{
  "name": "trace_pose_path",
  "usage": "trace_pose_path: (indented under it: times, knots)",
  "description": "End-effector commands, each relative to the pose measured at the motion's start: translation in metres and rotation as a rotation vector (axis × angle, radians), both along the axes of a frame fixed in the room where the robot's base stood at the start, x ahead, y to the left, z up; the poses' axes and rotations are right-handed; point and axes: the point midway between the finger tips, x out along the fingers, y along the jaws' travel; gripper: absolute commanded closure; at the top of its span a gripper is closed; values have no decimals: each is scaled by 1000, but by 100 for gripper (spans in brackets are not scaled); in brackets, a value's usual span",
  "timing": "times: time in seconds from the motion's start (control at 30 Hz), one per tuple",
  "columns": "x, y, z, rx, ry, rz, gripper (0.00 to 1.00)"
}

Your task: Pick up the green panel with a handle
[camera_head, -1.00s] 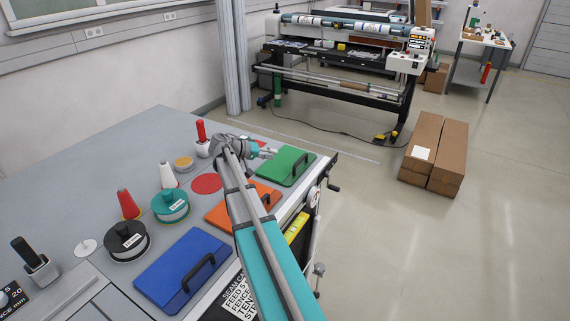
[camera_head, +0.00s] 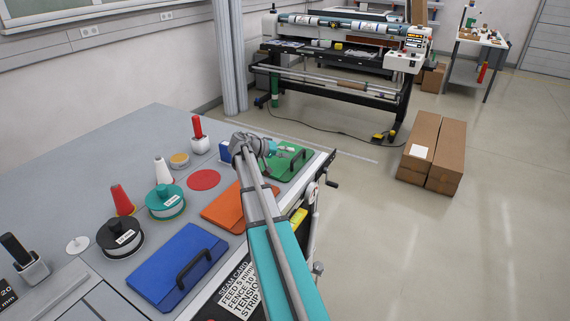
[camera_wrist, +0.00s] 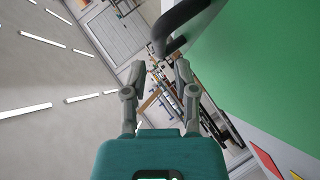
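The green panel (camera_head: 285,173) lies flat at the far right corner of the grey table in the head view. Its dark handle (camera_head: 299,158) stands up near its right side. My gripper (camera_head: 288,151) is low over the panel, beside the handle. In the wrist view my gripper (camera_wrist: 157,70) has its two fingers apart with nothing held between them. The handle (camera_wrist: 182,24) is just beyond the fingertips, close to the right finger, and the green panel (camera_wrist: 262,65) fills the right side. Whether a finger touches the handle cannot be told.
An orange panel (camera_head: 219,211) and a blue panel (camera_head: 172,262) lie along the table's (camera_head: 110,150) front edge. Spools, cones and a red disc (camera_head: 204,180) stand or lie behind them. A crank (camera_head: 331,181) sticks out at the right edge. Cardboard boxes (camera_head: 446,160) stand on the open floor.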

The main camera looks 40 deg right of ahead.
Motion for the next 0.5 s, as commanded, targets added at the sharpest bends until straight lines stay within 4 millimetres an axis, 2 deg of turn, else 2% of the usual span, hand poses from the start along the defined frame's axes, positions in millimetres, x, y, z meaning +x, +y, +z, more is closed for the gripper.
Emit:
trace_pose_path:
  times: [0.5]
  knots:
    - [-2,-6,-3,0,1,0,63]
